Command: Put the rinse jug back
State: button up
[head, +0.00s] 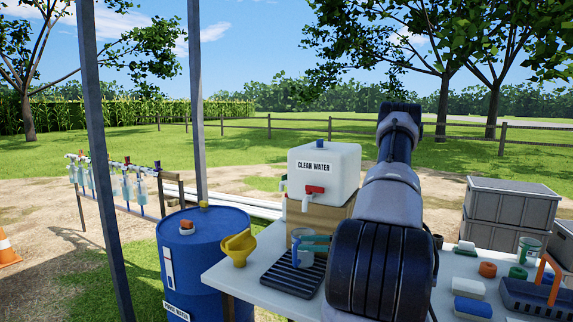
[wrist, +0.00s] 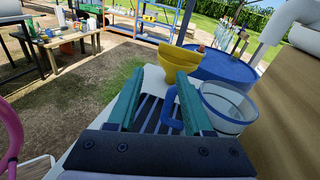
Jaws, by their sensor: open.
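The rinse jug (head: 302,256) is clear with a blue rim and stands upright on the black ribbed tray (head: 291,279), under the tap of the white clean water container (head: 327,172). In the wrist view the jug (wrist: 226,110) is right of my fingers, and its blue handle (wrist: 168,117) shows between them. My gripper (wrist: 160,82) is open, its teal fingers spread either side of the handle with gaps visible. In the head view my gripper (head: 315,242) is beside the jug, and my arm hides much of the table.
A yellow funnel (head: 238,250) stands at the table's left edge, close beyond my fingers. A blue drum (head: 203,265) is left of the table. Grey crates (head: 511,209) stand behind.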

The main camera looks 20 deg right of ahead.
jog(key=s+a+r+n+g+h, duration=0.2)
jog(key=s+a+r+n+g, duration=0.15)
jog(key=a+r+n, duration=0.45)
jog(key=s+a+r+n+g+h, duration=0.1)
jog(key=s+a+r+n+g, duration=0.3)
jog(key=r, duration=0.7)
jog(key=s+a+r+n+t+h, duration=0.2)
jog(key=s+a+r+n+h, duration=0.1)
jog(key=s+r, duration=0.3)
jog(key=s+a+r+n+t+h, duration=0.2)
jog(key=s+r+n+h, duration=0.3)
jog(key=r, duration=0.5)
jog(key=shift+s+a+r+h, duration=0.35)
jog(key=shift+s+a, duration=0.25)
jog(key=shift+s, duration=0.65)
jog(key=shift+t, duration=0.25)
